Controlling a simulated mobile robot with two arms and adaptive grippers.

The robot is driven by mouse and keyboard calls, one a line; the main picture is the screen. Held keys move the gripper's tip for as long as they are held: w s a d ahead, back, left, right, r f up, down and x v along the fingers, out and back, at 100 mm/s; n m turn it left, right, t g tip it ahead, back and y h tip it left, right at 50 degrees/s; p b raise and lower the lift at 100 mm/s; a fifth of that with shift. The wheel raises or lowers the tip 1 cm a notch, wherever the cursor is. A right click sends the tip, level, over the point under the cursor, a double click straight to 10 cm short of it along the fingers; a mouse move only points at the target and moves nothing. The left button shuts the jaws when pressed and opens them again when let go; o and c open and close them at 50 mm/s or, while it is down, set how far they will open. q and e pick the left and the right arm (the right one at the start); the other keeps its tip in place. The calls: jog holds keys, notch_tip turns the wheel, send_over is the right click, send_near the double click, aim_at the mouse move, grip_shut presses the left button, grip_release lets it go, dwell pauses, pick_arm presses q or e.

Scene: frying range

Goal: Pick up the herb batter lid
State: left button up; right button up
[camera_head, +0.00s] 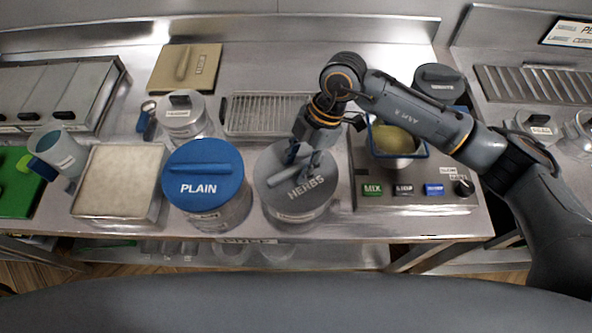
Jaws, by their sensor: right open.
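The herb batter lid (273,199) is a dark grey round lid marked HERBS, with a bar handle across its top. It sits on a clear container at the front middle of the counter. My right gripper (302,160) is open and points down at the lid's handle, at or just above it. The fingers hide part of the handle, and I cannot tell whether they touch it. My left gripper is not in view.
A blue PLAIN lid (203,172) on its container stands close to the left. A mixer unit (420,205) with several buttons stands to the right. A wire rack (262,114) lies behind. A pale tray (118,182) is at the left.

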grip_shut()
jog(key=shift+r, duration=0.1)
